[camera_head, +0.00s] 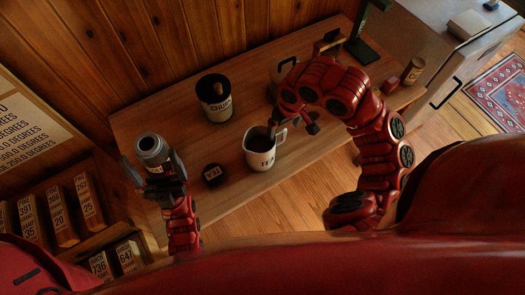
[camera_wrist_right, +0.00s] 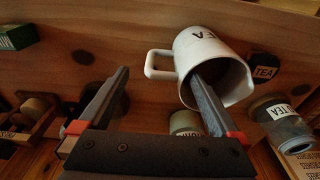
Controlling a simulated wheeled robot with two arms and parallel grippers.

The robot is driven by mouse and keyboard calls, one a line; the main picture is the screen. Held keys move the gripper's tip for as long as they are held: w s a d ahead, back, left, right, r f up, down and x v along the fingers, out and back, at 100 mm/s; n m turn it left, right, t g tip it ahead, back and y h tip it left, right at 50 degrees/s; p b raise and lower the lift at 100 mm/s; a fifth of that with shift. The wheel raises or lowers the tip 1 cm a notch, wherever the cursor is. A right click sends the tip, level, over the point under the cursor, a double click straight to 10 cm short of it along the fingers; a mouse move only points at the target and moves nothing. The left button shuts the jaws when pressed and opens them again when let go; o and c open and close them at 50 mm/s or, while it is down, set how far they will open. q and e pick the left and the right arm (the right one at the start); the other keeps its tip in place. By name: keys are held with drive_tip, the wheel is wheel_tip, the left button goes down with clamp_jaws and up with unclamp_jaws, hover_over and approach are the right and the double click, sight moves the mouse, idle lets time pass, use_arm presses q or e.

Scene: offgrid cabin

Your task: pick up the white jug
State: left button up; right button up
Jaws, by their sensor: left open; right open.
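The white jug (camera_head: 259,158), labelled TEA, stands on the wooden table with its handle toward the right. In the right wrist view the jug (camera_wrist_right: 205,45) shows its open mouth and its handle at the left. My right gripper (camera_head: 293,127) is open beside the handle. In the right wrist view my right gripper (camera_wrist_right: 159,74) has one finger overlapping the jug's mouth and the other left of the handle; I cannot tell whether they touch it. My left gripper (camera_head: 153,167) is open, its fingers around a grey jar (camera_head: 151,146) at the table's left end.
A small red object (camera_head: 391,83) and a tan can (camera_head: 413,71) are at the table's right end. Labelled boxes (camera_head: 57,210) fill a rack at lower left.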

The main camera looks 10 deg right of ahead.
drive_tip(key=f, duration=0.8)
drive_tip(key=shift+w+a+f, duration=0.25)
drive_tip(key=shift+w+f, duration=0.1)
drive_tip(key=shift+w, duration=0.05)
clamp_jaws()
